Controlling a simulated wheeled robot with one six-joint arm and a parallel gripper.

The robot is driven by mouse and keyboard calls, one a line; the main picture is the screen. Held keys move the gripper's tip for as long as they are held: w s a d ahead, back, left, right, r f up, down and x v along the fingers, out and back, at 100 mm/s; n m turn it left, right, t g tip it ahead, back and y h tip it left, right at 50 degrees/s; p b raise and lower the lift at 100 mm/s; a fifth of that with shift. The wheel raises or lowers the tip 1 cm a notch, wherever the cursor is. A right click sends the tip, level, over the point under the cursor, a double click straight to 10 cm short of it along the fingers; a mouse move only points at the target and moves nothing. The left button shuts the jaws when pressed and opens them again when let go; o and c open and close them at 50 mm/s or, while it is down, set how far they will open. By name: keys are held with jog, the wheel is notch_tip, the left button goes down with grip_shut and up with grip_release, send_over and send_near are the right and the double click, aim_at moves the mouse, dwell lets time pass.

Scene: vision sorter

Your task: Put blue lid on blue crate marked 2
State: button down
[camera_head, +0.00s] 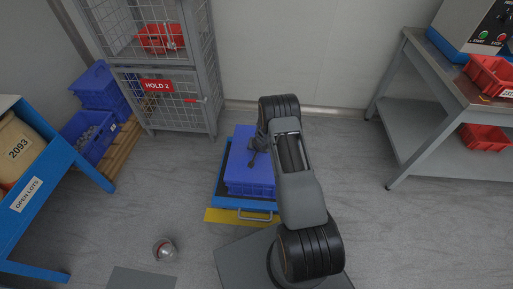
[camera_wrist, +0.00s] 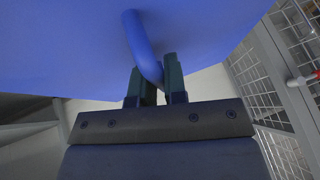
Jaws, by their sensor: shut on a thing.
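My gripper (camera_head: 255,150) reaches down over the blue crate (camera_head: 250,189) in the middle of the floor area. In the wrist view my gripper (camera_wrist: 158,85) is shut on the curved handle (camera_wrist: 143,45) of the blue lid (camera_wrist: 70,45), whose flat face fills the upper part of that view. In the head view the lid (camera_head: 238,158) appears as a flat blue panel over the crate. I cannot tell whether the lid rests on the crate rim or hangs just above it. No number 2 is readable on the crate.
The crate stands on a blue platform (camera_head: 222,200) with a yellow strip (camera_head: 228,216) in front. A wire cage (camera_head: 195,115) with a "HOLD 2" sign stands behind. Blue crates (camera_head: 85,135) sit left; a grey shelf (camera_head: 420,128) stands right. A small round object (camera_head: 165,249) lies on the floor.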

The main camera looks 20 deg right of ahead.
jog(key=c, duration=1.1)
grip_release()
jog(key=p+v, duration=0.4)
jog(key=v, duration=0.9)
jog(key=shift+s+r, duration=0.3)
